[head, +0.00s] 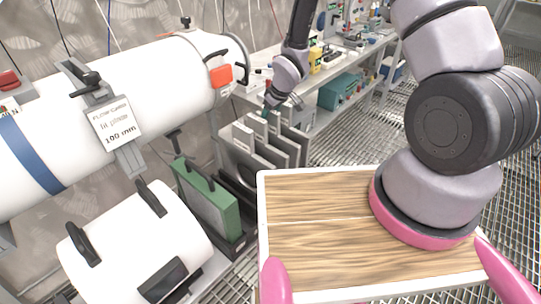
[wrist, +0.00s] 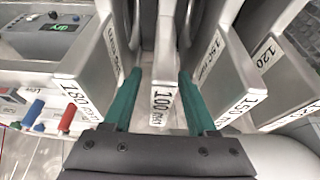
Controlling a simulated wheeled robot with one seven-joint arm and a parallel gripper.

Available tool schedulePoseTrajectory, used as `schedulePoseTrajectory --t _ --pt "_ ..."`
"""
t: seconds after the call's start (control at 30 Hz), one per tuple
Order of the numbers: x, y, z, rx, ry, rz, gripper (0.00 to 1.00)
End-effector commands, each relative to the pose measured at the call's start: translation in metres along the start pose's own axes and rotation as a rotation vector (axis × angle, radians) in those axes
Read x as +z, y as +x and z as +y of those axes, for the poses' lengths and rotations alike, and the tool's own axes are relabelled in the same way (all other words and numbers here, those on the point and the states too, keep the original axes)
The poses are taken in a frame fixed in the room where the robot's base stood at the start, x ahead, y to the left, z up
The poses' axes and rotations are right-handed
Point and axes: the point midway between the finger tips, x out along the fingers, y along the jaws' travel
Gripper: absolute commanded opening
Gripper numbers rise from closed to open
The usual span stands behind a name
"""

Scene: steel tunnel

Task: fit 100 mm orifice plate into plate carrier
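The 100 mm orifice plate (wrist: 163,98) stands upright on edge in a rack, its "100 mm" label facing the wrist camera. My gripper (wrist: 162,78) has green fingers, one on each side of this plate. A gap shows on the left; the right finger is very close, and contact there is unclear. In the head view my gripper (head: 270,107) is at the rack's far end, with its fingertips partly hidden among the plates. A green frame with black handles (head: 207,203) stands nearer; it may be the plate carrier, but I cannot tell for sure.
Neighbouring plates marked 180 (wrist: 80,95), 150 (wrist: 232,95) and 120 (wrist: 275,85) stand close by. A white pipe (head: 150,80) bears a sign (head: 115,125) reading "fit plate 100 mm". A white cylinder with handles (head: 140,245) lies below. A cluttered bench (head: 345,75) stands behind.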

Motion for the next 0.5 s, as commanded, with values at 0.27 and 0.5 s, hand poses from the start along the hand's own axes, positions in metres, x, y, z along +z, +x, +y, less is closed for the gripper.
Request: schedulePoseTrajectory --t 0.27,0.5 --pt "0.0000 -0.0002 -0.0001 0.000 0.000 0.000 0.00" --pt "0.0001 -0.0003 -0.0001 0.000 0.000 -0.001 0.00"
